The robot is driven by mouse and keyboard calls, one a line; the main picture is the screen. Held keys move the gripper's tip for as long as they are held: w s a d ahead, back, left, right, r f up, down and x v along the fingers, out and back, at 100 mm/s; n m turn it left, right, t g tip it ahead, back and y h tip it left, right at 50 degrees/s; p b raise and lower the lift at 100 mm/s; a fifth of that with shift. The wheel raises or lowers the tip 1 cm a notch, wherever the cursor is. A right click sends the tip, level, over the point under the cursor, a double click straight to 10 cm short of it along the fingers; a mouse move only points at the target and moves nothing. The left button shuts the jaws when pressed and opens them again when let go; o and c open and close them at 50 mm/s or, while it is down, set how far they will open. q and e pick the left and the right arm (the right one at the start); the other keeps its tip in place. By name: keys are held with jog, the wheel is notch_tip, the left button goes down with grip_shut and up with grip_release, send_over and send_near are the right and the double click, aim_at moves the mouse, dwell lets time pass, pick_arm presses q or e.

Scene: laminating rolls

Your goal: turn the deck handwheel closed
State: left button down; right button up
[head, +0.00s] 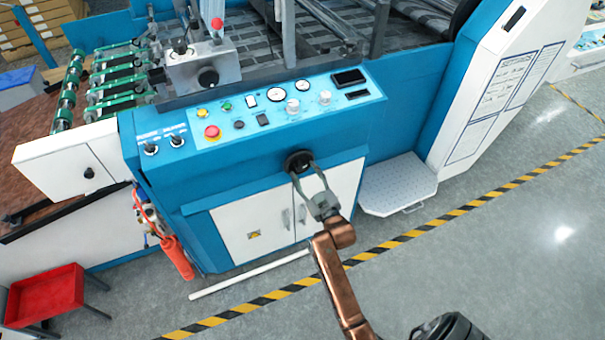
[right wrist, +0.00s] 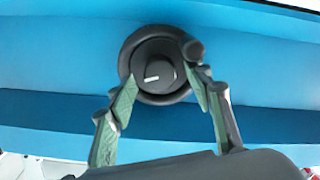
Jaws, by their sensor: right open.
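The deck handwheel (head: 298,160) is a small black round wheel on the front of the blue machine, above the white cabinet doors. In the right wrist view the handwheel (right wrist: 147,92) shows a dark rim and a raised round hub with a short white mark. My right gripper (head: 308,173) is open in front of the wheel. Its green-padded fingers (right wrist: 161,74) reach to either side of the hub; I cannot tell whether they touch it. The right finger's tip overlaps the rim in the picture. My left gripper is not in view.
A control panel (head: 215,110) with a red stop button and dials lies above the wheel. White cabinet doors (head: 265,225) are below. A metal step plate (head: 398,185) stands to the right, a red stool (head: 45,297) at far left. Striped tape (head: 400,240) crosses the open floor.

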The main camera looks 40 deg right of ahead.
jog(key=shift+w+d, duration=0.1)
jog(key=shift+w, duration=0.15)
jog(key=shift+c, duration=0.4)
jog(key=c, duration=1)
jog(key=shift+c, duration=0.4)
